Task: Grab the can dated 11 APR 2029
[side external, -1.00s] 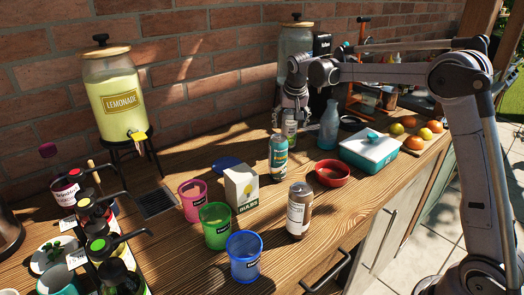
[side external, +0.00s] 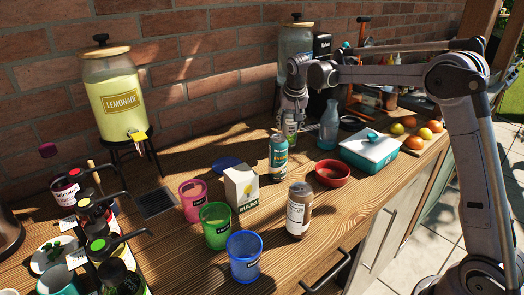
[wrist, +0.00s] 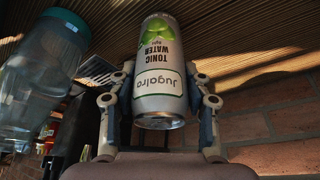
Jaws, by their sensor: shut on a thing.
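A silver and green tonic water can (wrist: 158,75) fills the middle of the wrist view, its lettering upside down. My gripper (wrist: 160,103) has a finger on each side of this can and is shut on it. In the side view my gripper (side external: 291,112) is over the same can (side external: 290,129) at the back of the table; most of the can is hidden. A teal can (side external: 278,158) stands upright in front of it. A brown and white can (side external: 299,211) stands nearer the front edge. No date is legible on any can.
A blue-grey bottle (side external: 329,127) stands close to the right of my gripper. A seed box (side external: 241,188) and coloured cups (side external: 244,258) stand left. The brick wall (side external: 200,65) is behind.

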